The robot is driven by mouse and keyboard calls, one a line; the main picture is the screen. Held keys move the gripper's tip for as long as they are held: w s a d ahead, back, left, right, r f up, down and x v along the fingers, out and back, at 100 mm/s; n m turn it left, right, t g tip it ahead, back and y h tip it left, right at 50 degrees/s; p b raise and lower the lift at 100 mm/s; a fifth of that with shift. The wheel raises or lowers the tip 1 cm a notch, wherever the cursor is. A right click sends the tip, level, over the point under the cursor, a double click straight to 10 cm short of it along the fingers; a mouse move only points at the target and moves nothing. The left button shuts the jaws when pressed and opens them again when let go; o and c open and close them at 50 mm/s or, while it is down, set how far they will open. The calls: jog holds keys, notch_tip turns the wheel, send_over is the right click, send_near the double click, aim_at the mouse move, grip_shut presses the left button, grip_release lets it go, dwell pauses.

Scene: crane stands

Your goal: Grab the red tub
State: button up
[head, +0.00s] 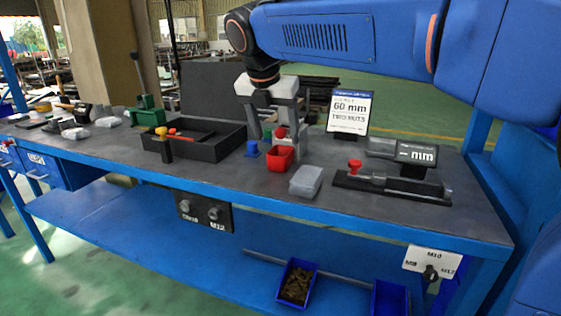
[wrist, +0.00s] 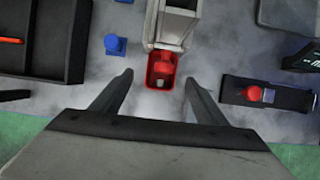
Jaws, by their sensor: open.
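The red tub (head: 280,158) is a small open-topped box standing on the grey bench top, just in front of a light grey post. In the wrist view the red tub (wrist: 161,73) shows from above with a red piece and a small pale piece inside it. My gripper (head: 272,128) hangs over the bench near the tub in the head view. In the wrist view my gripper (wrist: 157,76) is open, with one finger to each side of the tub and nothing between them touching it. The tub lies by the level of the fingertips, apart from both.
A blue piece (head: 252,149) stands left of the tub, and a black tray (head: 205,147) lies beyond it. A clear box (head: 306,181) sits close at the front right. A black fixture with a red knob (head: 354,166) and a sign (head: 349,112) stand to the right.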

aim_at(280, 151)
jog(key=shift+x, duration=3.55)
jog(key=shift+s+d, duration=0.1)
jog(key=c, duration=1.2)
